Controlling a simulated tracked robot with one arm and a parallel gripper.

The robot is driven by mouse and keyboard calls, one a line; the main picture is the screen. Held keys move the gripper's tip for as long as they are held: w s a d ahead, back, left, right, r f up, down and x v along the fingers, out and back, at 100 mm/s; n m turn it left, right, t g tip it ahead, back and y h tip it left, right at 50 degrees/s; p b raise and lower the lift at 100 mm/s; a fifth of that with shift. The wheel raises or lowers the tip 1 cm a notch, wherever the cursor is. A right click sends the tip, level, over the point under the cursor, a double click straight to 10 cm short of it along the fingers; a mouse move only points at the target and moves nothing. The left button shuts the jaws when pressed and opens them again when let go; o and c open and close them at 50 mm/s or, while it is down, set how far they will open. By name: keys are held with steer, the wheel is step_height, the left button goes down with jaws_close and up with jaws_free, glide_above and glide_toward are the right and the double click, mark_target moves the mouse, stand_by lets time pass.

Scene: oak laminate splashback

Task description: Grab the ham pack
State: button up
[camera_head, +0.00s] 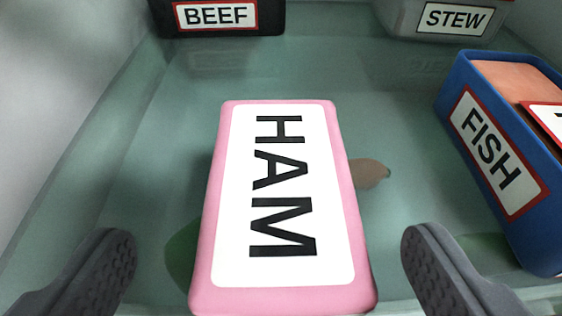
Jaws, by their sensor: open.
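The ham pack (213,235) is a pink box with a white label reading HAM, lettered sideways. It lies in the lower middle of the view, on the greenish bottom of a container. My gripper (268,262) is open, with one dark grey finger at the lower left and one at the lower right. The pack's near part shows between the two fingers, with a gap on each side. Neither finger appears to touch it.
A blue FISH box (458,92) stands at the right, near the right finger. A black BEEF pack (222,28) and a grey STEW pack (405,22) sit at the back. A small brown leaf-like shape (369,174) lies right of the ham pack. The container floor (160,130) is clear at left.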

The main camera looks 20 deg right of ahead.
mark_target(281, 232)
steer(key=shift+b+x, duration=0.4)
steer(key=shift+x, duration=2.4)
steer(key=shift+s+d, duration=0.1)
steer(key=shift+d, duration=0.1)
steer(key=c, duration=1.2)
